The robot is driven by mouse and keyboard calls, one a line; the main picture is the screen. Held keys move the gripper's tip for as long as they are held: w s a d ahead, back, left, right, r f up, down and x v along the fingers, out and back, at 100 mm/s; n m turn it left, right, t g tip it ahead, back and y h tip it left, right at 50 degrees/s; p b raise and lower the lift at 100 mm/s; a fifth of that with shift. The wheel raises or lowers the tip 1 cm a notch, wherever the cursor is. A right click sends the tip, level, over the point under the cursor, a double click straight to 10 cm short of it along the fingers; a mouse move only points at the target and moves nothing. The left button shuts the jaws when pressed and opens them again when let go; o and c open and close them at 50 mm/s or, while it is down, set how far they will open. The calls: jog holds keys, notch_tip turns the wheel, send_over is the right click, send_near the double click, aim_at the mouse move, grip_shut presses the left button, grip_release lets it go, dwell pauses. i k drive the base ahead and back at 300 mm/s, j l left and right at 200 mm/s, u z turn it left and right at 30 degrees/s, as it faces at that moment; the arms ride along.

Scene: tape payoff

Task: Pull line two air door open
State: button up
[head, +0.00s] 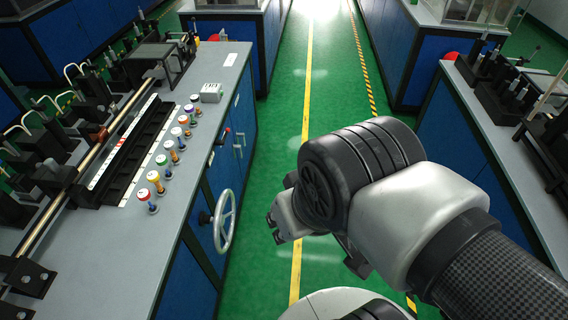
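The left machine's blue cabinet side has door panels (243,110) facing the aisle, and they look closed. Small pale handles (238,146) sit on this side near a red knob (227,131). No readable label tells me which panel is the line two air door. My gripper (275,229) is partly hidden behind my dark wrist joint, over the green aisle. It is to the right of the cabinet's handwheel and appears apart from the cabinet. Its fingers are too hidden to show whether it is open or shut.
A pale handwheel (224,221) sticks out from the left cabinet into the aisle. Another blue cabinet (447,140) stands on the right. The green aisle (283,75) ahead is clear.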

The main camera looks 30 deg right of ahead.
aim_at(224, 172)
jog(key=i+l, duration=0.25)
jog(key=i, duration=0.25)
jog(key=i+l+u, duration=0.1)
jog(key=i+l, duration=0.15)
jog(key=i, duration=0.2)
jog(key=i+l, duration=0.25)
jog(key=i, duration=0.25)
jog(key=i+l, duration=0.3)
jog(key=i, duration=0.15)
jog(key=i+u, duration=0.05)
